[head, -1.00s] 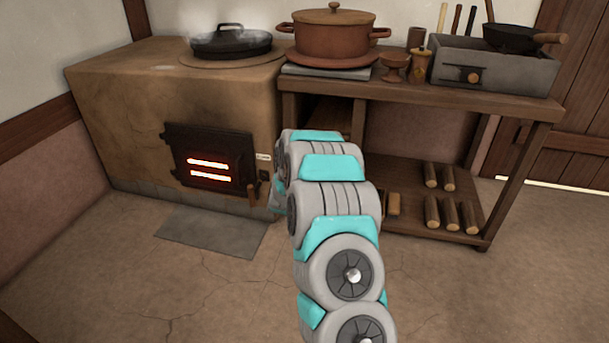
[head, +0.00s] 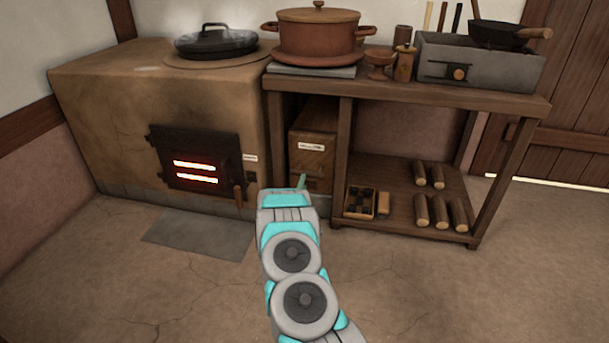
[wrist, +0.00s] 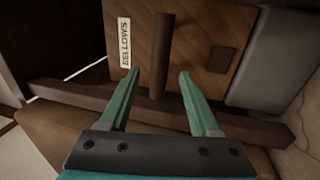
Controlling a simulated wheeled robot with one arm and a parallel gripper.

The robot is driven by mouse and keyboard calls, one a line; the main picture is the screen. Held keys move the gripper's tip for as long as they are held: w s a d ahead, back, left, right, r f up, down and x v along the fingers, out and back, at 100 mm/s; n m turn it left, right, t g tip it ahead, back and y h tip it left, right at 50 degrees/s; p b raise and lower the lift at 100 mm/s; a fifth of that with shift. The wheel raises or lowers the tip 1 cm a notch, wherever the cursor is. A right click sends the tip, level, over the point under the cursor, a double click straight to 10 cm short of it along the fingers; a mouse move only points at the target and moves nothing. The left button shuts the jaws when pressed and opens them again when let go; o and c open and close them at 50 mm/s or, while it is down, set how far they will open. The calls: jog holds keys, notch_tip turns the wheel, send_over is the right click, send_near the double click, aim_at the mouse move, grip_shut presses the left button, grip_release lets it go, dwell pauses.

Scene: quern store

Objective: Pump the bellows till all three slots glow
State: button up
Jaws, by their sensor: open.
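The bellows (head: 313,135) is a wooden box with a white label under the left end of the bench. In the wrist view its face (wrist: 195,25) shows the label "BELLOWS" and a dark upright wooden handle (wrist: 161,50). My gripper (wrist: 158,74) is open, its green fingers on either side of the handle's lower end in that view; I cannot tell whether they touch it. In the head view my arm hides most of the gripper. The dark stove door (head: 215,143) shows two glowing slots (head: 195,172); no third lit slot is visible.
The clay stove (head: 90,120) carries a lidded black pan (head: 215,42). The wooden bench (head: 440,95) holds a clay pot (head: 318,32) and a grey burner box (head: 475,65). Short logs (head: 437,210) lie on its lower shelf. A grey floor slab (head: 197,233) lies before the stove.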

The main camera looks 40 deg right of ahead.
aim_at(306, 173)
jog(key=shift+b+x, duration=0.45)
jog(key=shift+x, duration=2.75)
jog(key=shift+c, duration=0.4)
grip_shut()
jog(key=shift+f, duration=0.1)
